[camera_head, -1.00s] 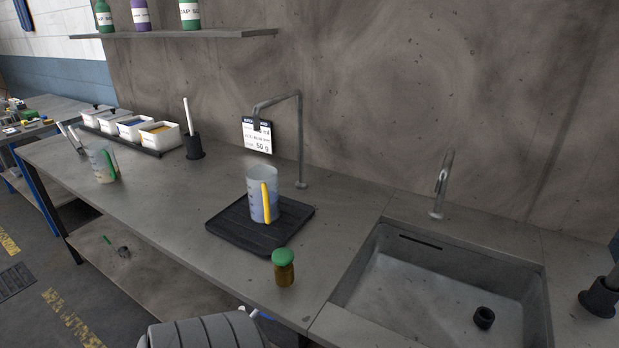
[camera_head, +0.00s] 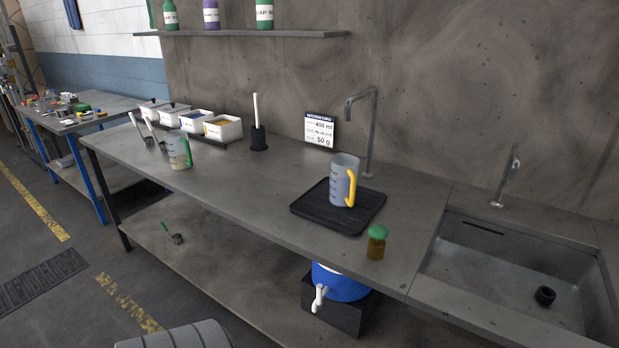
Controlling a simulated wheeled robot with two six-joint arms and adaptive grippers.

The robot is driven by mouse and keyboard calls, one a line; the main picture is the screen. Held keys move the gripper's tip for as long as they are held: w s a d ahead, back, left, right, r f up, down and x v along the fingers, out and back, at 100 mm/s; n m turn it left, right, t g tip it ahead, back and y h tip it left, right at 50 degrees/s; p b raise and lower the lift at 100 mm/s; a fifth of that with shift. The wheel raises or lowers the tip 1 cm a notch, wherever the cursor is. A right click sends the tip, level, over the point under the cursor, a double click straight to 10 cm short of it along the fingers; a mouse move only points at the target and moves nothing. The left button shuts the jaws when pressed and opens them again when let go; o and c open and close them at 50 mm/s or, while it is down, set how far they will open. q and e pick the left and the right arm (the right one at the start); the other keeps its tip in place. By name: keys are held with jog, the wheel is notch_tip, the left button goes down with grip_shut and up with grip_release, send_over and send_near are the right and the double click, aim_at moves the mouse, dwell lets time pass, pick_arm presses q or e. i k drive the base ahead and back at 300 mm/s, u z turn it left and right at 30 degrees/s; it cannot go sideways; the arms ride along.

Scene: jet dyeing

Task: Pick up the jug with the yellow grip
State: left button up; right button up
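The jug with the yellow grip (camera_head: 341,181) stands upright on a black ribbed mat (camera_head: 309,208), under a thin bent spout. It is clear with dark marks, and its yellow grip faces right. A second clear jug with a green grip (camera_head: 177,150) stands further left on the same counter. Neither of my grippers shows in the head view.
A green-capped brown jar (camera_head: 377,242) stands near the counter's front edge, right of the mat. A sink (camera_head: 510,268) is at the right. White bins (camera_head: 222,128) and a black holder (camera_head: 258,138) stand behind. A blue container (camera_head: 341,283) is below. The counter (camera_head: 245,178) between the jugs is clear.

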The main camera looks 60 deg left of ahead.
aim_at(344, 168)
jog(key=u, duration=0.7)
jog(key=i, duration=0.4)
jog(key=u, duration=0.05)
